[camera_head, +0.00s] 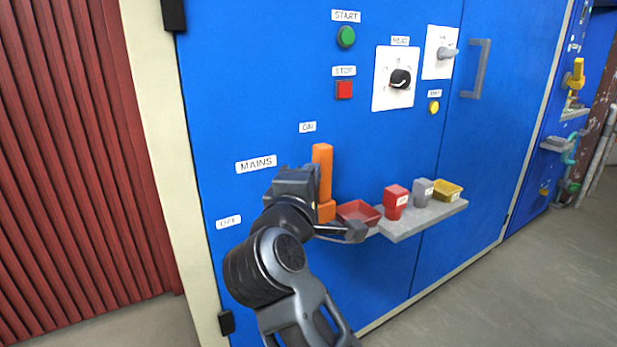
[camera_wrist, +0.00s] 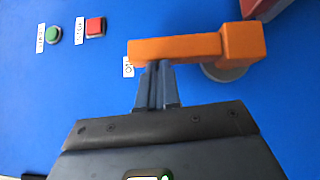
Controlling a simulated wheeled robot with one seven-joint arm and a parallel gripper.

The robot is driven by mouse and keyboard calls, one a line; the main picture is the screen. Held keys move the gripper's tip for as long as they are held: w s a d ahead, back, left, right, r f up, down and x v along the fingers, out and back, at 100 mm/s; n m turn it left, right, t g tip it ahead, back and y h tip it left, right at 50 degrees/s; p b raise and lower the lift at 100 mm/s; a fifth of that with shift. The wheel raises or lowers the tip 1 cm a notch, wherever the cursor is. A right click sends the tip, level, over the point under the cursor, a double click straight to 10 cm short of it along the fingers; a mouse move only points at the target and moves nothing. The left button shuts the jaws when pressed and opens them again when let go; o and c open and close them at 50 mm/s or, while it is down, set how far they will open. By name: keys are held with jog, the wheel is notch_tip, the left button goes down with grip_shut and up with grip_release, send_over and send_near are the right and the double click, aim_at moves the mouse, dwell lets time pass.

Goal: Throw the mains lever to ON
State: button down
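The orange mains lever (camera_head: 322,165) stands upright on the blue cabinet, its free end up by the ON label (camera_head: 307,127). The MAINS label (camera_head: 256,164) and the OFF label (camera_head: 228,222) are to its left. My gripper (camera_head: 300,180) is at the lever's left side, partly overlapping it. In the wrist view the lever (camera_wrist: 180,48) lies across the picture, its free end by the ON label (camera_wrist: 128,67). The fingers of my gripper (camera_wrist: 158,70) are together, with their tips at the lever's near side. They are not around it; I cannot tell whether they touch it.
A grey shelf (camera_head: 405,228) right of the lever bears a red tray (camera_head: 358,212), a red cup (camera_head: 396,200), a grey cup (camera_head: 423,192) and a yellow tray (camera_head: 449,190). A START button (camera_head: 346,37), STOP button (camera_head: 344,89) and black knob (camera_head: 400,78) are above.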

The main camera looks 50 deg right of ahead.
jog(key=shift+s+d, duration=0.15)
jog(key=v, duration=0.8)
jog(key=shift+p, duration=0.45)
